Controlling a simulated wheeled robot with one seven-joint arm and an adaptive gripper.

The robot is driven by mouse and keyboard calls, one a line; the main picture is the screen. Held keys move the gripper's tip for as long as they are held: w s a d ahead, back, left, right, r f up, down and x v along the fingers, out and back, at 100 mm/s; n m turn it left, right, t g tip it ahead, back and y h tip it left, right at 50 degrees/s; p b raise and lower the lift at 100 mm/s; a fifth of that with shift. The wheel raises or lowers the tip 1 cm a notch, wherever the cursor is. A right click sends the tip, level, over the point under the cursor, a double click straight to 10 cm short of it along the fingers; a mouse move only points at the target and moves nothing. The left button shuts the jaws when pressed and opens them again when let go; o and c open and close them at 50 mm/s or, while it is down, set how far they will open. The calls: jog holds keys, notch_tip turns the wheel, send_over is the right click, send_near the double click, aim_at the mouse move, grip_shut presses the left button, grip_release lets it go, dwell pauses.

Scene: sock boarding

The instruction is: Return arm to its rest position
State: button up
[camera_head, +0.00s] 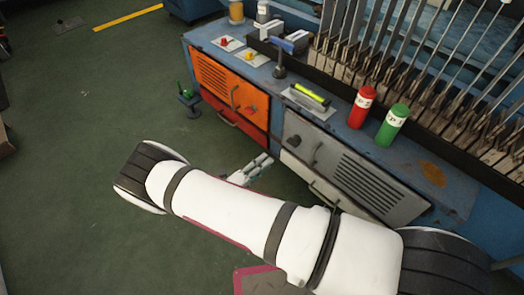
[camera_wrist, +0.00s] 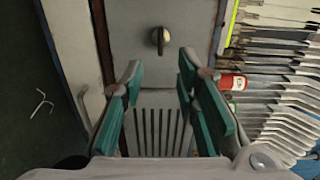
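My white arm stretches across the lower middle of the head view, in front of the workbench. My gripper (camera_head: 252,170) shows just beyond the forearm, low beside the grey cabinet, partly hidden by the arm. In the wrist view my gripper (camera_wrist: 161,80) has its two teal-padded fingers apart with nothing between them. Through the gap I see the grey cabinet door (camera_wrist: 150,110) with its slots and a round knob (camera_wrist: 159,38). I cannot tell the exact distance from fingertips to door.
The blue workbench (camera_head: 430,178) holds a red bottle (camera_head: 362,106), a green bottle (camera_head: 392,125) and a rack of upright metal boards (camera_head: 400,80). An orange cabinet (camera_head: 231,88) stands left of the grey one (camera_head: 345,172). The green floor (camera_head: 90,90) at left is mostly clear.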

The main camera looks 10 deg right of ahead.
jog(key=s+d+r+m+g+y, duration=0.1)
jog(key=d+r+m+g, duration=0.25)
jog(key=r+m, duration=0.45)
jog(key=s+d+r+m+g, duration=0.2)
jog(key=r+m+g, duration=0.25)
jog(key=r, duration=0.45)
jog(key=s+d+r+m+g+y, duration=0.1)
jog(key=d+r+m+g, duration=0.25)
jog(key=r+m, duration=0.45)
jog(key=s+d+r+m+g+y, duration=0.1)
jog(key=s+d+r+m+y, duration=0.1)
jog(key=s+r+m+y, duration=0.4)
jog(key=s+d+r+m+g+y, duration=0.1)
jog(key=s+d+r+m+y, duration=0.15)
jog(key=s+r+m, duration=0.7)
jog(key=s+a+r+m+t+y, duration=0.1)
jog(key=s+m+t+y, duration=0.1)
jog(key=s+m, duration=0.35)
jog(key=s+a+r+m+t+y, duration=0.1)
jog(key=s+m+y, duration=0.1)
jog(key=s, duration=0.7)
notch_tip(320, 180, up, 39)
jog(key=t+p, duration=0.4)
jog(key=p, duration=3.3)
jog(key=shift+a, duration=0.15)
